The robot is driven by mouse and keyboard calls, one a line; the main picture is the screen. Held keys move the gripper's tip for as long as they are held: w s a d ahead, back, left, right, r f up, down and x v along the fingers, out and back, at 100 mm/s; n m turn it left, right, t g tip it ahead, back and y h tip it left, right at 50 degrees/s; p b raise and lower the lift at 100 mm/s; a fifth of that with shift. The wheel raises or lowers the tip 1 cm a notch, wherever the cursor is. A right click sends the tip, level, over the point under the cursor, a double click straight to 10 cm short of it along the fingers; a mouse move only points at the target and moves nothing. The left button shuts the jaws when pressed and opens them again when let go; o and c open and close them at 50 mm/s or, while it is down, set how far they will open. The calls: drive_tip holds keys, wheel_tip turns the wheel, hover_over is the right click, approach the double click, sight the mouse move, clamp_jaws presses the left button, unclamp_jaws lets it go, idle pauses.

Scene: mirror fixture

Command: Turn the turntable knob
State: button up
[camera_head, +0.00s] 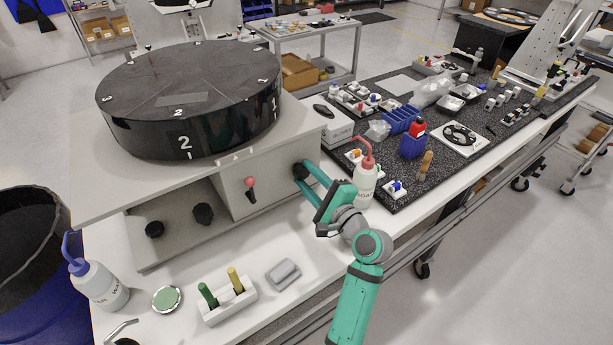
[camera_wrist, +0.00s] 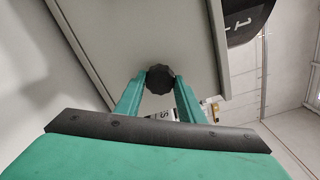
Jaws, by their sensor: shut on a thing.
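The turntable (camera_head: 190,95) is a large black disc with white numbers on top of a grey housing. Its edge with a number also shows at the top right of the wrist view (camera_wrist: 248,22). A black lobed knob (camera_wrist: 160,79) sits on the housing face, at the right end of the front in the head view (camera_head: 299,171). My gripper (camera_wrist: 160,84) has its two green fingers on either side of this knob and is shut on it. In the head view my gripper (camera_head: 306,170) reaches the knob from the front right and partly hides it.
Two more black knobs (camera_head: 203,213) (camera_head: 154,229) and a red-tipped lever (camera_head: 250,184) are on the housing front. A red-capped wash bottle (camera_head: 364,184) stands close to my arm. A holder with green and yellow handles (camera_head: 228,304) and a grey block (camera_head: 284,273) lie on the white bench.

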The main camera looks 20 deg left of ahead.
drive_tip(key=n, duration=0.3)
drive_tip(key=shift+w+n, duration=0.15)
drive_tip(key=shift+n, duration=0.25)
drive_tip(key=shift+c, duration=0.2)
drive_tip(key=shift+o, duration=0.2)
drive_tip(key=shift+n, duration=0.4)
drive_tip(key=shift+d+n, duration=0.15)
drive_tip(key=shift+n, duration=1.95)
drive_tip(key=shift+f, duration=0.1)
drive_tip(key=o, duration=1)
drive_tip(key=shift+o, duration=0.2)
